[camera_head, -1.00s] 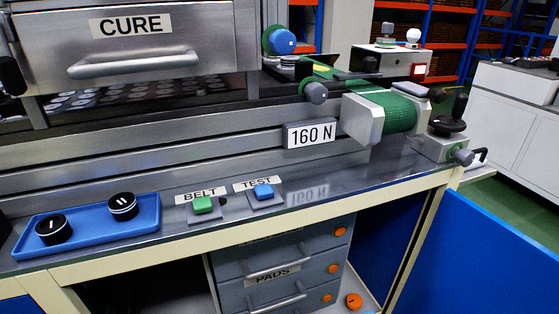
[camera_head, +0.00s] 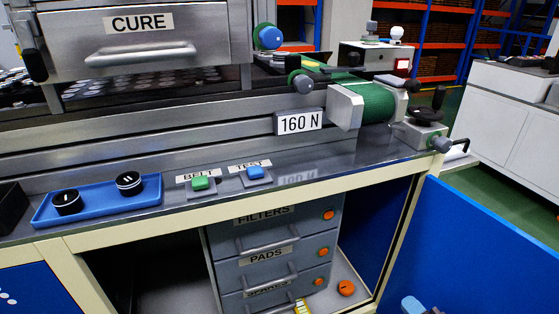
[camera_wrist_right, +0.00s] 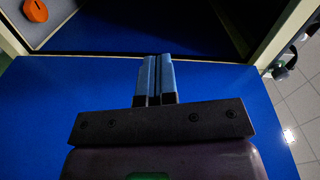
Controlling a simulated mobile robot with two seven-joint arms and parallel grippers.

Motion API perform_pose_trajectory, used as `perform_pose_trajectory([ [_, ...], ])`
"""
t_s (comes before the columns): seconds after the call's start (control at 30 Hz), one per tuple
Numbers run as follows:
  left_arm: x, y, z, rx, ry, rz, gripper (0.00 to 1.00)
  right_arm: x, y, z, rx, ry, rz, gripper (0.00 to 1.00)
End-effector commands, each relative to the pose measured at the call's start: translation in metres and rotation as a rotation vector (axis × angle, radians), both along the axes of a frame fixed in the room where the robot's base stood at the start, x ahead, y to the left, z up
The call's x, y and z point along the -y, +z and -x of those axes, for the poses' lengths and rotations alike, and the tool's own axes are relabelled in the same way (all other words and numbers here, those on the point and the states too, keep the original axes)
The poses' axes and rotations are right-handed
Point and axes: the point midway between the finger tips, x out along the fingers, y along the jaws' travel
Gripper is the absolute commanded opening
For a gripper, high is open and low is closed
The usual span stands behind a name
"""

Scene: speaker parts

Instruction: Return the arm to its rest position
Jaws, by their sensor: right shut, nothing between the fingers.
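My right gripper (camera_head: 413,305) shows only as light blue tips at the bottom edge of the head view, in front of the open blue cabinet door (camera_head: 490,250). In the right wrist view the two blue fingers (camera_wrist_right: 154,75) are together, with nothing between them. They lie over the blue door panel (camera_wrist_right: 50,110), near the cabinet opening. I cannot tell whether they touch the door. My left gripper is not in view.
The grey drawer unit (camera_head: 270,241) and a loose orange knob (camera_head: 346,288) are inside the cabinet; the knob also shows in the wrist view (camera_wrist_right: 36,10). On the worktop are a blue tray (camera_head: 98,206) with two black pucks, and green and blue buttons (camera_head: 200,183).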

Motion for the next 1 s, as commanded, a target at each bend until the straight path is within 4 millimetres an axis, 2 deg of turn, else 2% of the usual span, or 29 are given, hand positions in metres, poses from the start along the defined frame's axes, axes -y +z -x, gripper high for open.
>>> perform_pose_trajectory([
  [0.03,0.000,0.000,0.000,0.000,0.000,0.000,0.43,-0.003,-0.004,0.013,-0.006,0.021,0.031,0.00],
  [0.37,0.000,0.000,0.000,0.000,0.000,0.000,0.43,-0.019,-0.016,0.092,0.002,0.179,0.309,0.00],
  [0.5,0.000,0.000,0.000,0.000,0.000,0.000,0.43,-0.025,-0.017,0.140,0.023,0.276,0.489,0.00],
  [0.77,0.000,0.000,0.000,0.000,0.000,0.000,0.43,-0.028,-0.006,0.234,0.103,0.484,0.902,0.00],
  [1.0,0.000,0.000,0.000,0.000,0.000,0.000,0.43,-0.020,0.019,0.305,0.199,0.669,1.302,0.00],
])
